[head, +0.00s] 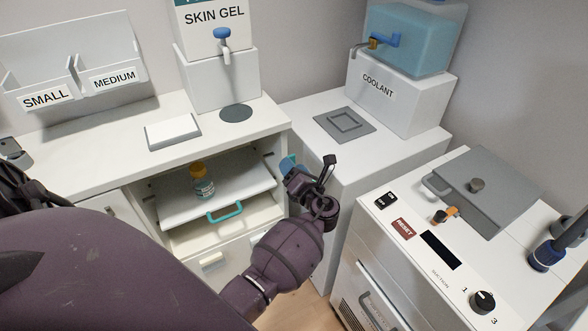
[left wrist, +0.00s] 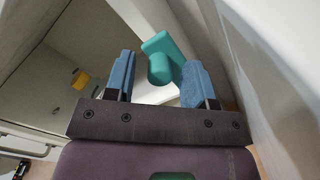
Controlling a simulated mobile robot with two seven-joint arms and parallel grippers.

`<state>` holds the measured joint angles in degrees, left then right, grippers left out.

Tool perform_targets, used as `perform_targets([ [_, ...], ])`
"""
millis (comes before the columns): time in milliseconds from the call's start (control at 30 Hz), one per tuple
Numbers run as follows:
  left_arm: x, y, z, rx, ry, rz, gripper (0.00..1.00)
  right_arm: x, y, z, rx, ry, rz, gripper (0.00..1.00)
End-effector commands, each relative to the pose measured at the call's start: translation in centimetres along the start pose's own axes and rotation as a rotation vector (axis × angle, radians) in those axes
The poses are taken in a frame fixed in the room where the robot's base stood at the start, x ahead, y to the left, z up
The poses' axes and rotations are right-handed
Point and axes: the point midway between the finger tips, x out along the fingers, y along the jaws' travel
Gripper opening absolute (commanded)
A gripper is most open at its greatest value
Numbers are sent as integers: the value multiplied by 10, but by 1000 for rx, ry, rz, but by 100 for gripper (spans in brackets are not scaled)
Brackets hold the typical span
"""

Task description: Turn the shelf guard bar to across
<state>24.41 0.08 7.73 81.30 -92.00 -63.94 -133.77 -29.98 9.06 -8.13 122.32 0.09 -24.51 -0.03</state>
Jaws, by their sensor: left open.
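My left gripper (head: 288,166) is at the right side of the open shelf bay, its fingertips partly hidden by my wrist. In the left wrist view its two blue fingers (left wrist: 158,82) are apart. A teal part with a rounded end (left wrist: 165,55), which looks like the guard bar, shows between and beyond them, close to the right finger; I cannot tell whether they touch. In the head view this part is mostly hidden behind my gripper. The white shelf (head: 235,183) carries a small amber-capped bottle (head: 203,183) and has a teal loop handle (head: 225,212) at its front. My right gripper is not in view.
The cabinet's right side panel (head: 283,190) is close beside my gripper. A coolant dispenser (head: 395,95) stands on the white unit at right. A control panel with a reset button (head: 403,229) and knob (head: 483,301) is at front right. Floor shows between the units.

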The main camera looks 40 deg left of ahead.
Motion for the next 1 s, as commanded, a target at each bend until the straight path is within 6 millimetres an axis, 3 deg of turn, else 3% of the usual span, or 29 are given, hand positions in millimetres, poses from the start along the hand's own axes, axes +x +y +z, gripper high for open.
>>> perform_targets([
  [167,0,0,0,0,0,0,50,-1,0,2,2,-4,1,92],
  [500,0,0,0,-1,0,0,0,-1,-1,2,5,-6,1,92],
  [1000,0,5,-3,-87,-3,4,0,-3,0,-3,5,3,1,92],
])
